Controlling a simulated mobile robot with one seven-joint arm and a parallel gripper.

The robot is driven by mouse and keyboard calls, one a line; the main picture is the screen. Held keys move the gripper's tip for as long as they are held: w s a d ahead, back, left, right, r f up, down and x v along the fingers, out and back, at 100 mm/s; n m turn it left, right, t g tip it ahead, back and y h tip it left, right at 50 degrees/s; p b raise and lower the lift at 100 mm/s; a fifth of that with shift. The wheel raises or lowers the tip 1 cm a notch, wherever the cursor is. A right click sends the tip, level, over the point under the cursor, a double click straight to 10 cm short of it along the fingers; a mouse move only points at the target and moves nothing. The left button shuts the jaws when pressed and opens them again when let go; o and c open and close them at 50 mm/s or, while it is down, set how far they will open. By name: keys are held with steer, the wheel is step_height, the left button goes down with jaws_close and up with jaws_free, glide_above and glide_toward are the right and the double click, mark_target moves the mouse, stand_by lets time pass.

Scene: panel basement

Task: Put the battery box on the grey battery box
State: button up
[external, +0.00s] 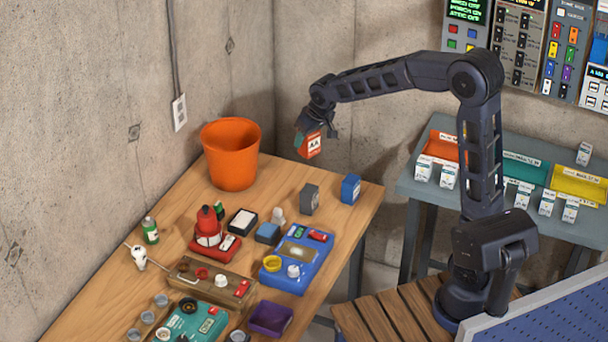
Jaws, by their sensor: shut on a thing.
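My gripper (314,126) is shut on a small red-orange battery box (309,146) with a white "AA" label. It holds the box in the air, slightly tilted, above the far end of the wooden table. A grey battery box (309,200) stands upright on the table, below the held box in the picture. Nothing rests on top of the grey box. The fingertips are small and partly hidden by the box.
An orange bucket (231,157) stands left of the held box. A blue box (350,189) stands right of the grey one. Several devices, including a blue one (297,262), crowd the nearer wooden table (175,213). A grey side table (480,190) holds colored trays.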

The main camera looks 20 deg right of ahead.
step_height(320, 180, down, 14)
steer(key=shift+r, duration=0.2)
stand_by(0.4)
steer(key=shift+f, duration=0.1)
steer(key=o, duration=1.1)
